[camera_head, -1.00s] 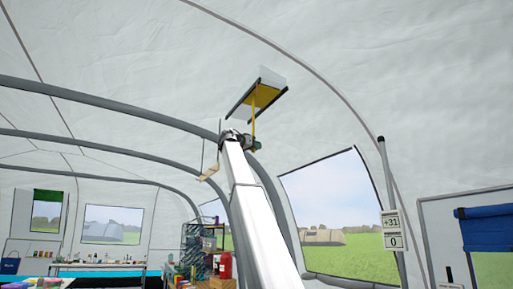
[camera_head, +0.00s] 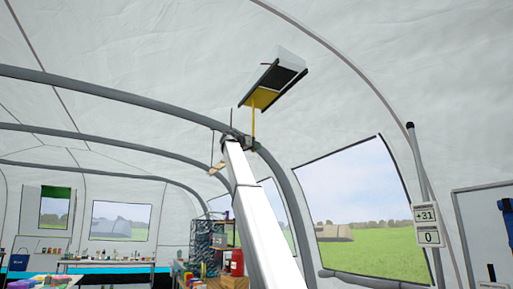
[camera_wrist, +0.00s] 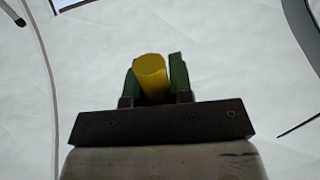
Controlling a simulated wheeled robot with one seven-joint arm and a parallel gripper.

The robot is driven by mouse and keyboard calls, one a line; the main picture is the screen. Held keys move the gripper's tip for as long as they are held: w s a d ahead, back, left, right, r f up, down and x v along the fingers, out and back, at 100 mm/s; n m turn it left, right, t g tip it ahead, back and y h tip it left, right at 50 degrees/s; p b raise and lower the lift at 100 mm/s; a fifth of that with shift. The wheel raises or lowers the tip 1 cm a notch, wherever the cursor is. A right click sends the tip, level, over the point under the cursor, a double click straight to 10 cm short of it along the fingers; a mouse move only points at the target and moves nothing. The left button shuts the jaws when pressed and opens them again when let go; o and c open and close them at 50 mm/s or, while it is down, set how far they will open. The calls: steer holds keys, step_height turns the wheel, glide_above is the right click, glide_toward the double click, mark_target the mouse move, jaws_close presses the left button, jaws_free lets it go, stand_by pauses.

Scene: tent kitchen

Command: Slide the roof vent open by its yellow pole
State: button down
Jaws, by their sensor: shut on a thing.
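The roof vent (camera_head: 279,80) is set in the sloping white tent roof, above and a little right of my gripper. Its yellow panel (camera_head: 258,98) covers the lower left part of the frame, and a dark opening (camera_head: 286,77) shows at the upper right part. The yellow pole (camera_head: 253,122) hangs down from the panel to my gripper (camera_head: 250,144). In the wrist view, the green fingers of my gripper (camera_wrist: 154,80) are shut around the yellow pole (camera_wrist: 150,68), whose rounded end points at the camera.
Grey curved tent ribs (camera_head: 120,83) cross the roof near my arm. A clear window (camera_head: 358,205) and a grey post with number cards (camera_head: 425,215) stand at the right. Shelves (camera_head: 210,245) and a red canister (camera_head: 237,262) are below.

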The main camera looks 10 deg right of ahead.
steer(key=shift+w+a+r, duration=0.1)
steer(key=shift+w, duration=0.15)
steer(key=c, duration=1)
jaws_free()
steer(key=shift+w, duration=0.1)
steer(key=v, duration=1)
steer(key=shift+s+a, duration=0.25)
steer(key=shift+a, duration=0.1)
steer(key=shift+a, duration=0.1)
